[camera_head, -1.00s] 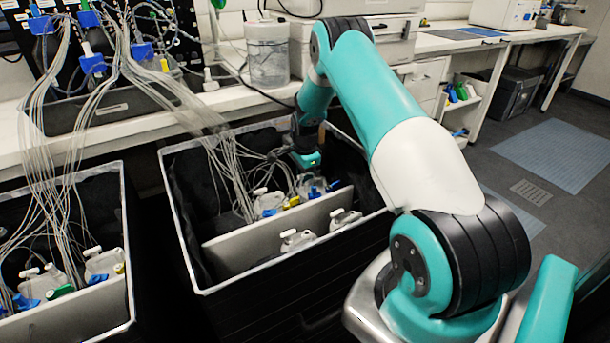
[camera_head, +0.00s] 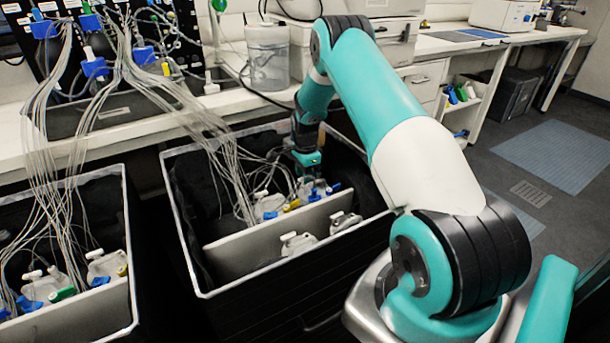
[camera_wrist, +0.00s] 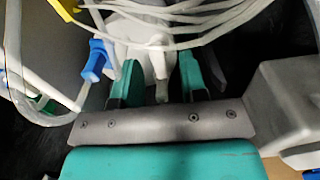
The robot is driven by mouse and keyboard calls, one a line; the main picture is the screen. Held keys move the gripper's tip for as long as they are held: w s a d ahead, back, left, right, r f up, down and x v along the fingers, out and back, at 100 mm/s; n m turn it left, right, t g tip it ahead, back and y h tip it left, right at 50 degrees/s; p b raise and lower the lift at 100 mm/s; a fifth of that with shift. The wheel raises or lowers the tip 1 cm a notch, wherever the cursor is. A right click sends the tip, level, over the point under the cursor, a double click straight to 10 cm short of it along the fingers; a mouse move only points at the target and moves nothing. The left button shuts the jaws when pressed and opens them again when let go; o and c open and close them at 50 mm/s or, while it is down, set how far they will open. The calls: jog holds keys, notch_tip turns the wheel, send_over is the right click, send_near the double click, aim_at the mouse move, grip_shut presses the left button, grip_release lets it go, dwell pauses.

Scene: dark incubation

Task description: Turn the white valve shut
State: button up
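The white valve (camera_wrist: 158,58) is at the top middle of the wrist view, on a pale bottle cap or body. My gripper (camera_wrist: 158,72) has its two teal fingers on either side of the valve, with visible gaps, so it is open around it. In the head view my gripper (camera_head: 308,172) points down into the middle black crate, and its fingertips and the white valve there are hard to make out. A blue clamp (camera_wrist: 95,60) sits just left of the left finger.
The black crate (camera_head: 290,283) has a white divider (camera_head: 277,236) and clear bottles with blue and yellow clamps. Thin tubes (camera_head: 222,160) drape into it from the left and cross near my fingers in the wrist view. A second crate (camera_head: 70,320) stands at left.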

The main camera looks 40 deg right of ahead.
notch_tip(320, 180, up, 7)
jog(key=p, duration=0.4)
jog(key=shift+f, duration=0.2)
jog(key=shift+w, duration=0.1)
jog(key=shift+a+r, duration=0.25)
jog(key=s+a+r+n+t+y+p, duration=0.1)
jog(key=s+a+r+n, duration=0.2)
jog(key=a+r+n, duration=0.65)
jog(key=s+a+r+n+y+p, duration=0.15)
jog(key=a+r+n, duration=0.25)
jog(key=a+r, duration=1)
jog(key=s+a+r+n, duration=0.3)
jog(key=s+a+n, duration=0.2)
jog(key=s, duration=0.3)
jog(key=s+a+r+n+y+p, duration=0.1)
jog(key=s+a+r+n, duration=0.2)
jog(key=s, duration=0.6)
jog(key=s+a+r+n+g+p, duration=0.1)
jog(key=s+a+r+n, duration=0.2)
jog(key=s+a+n, duration=0.3)
jog(key=s+a, duration=0.1)
jog(key=s, duration=0.1)
jog(key=shift+s+n+y, duration=0.3)
jog(key=shift+n+y, duration=0.05)
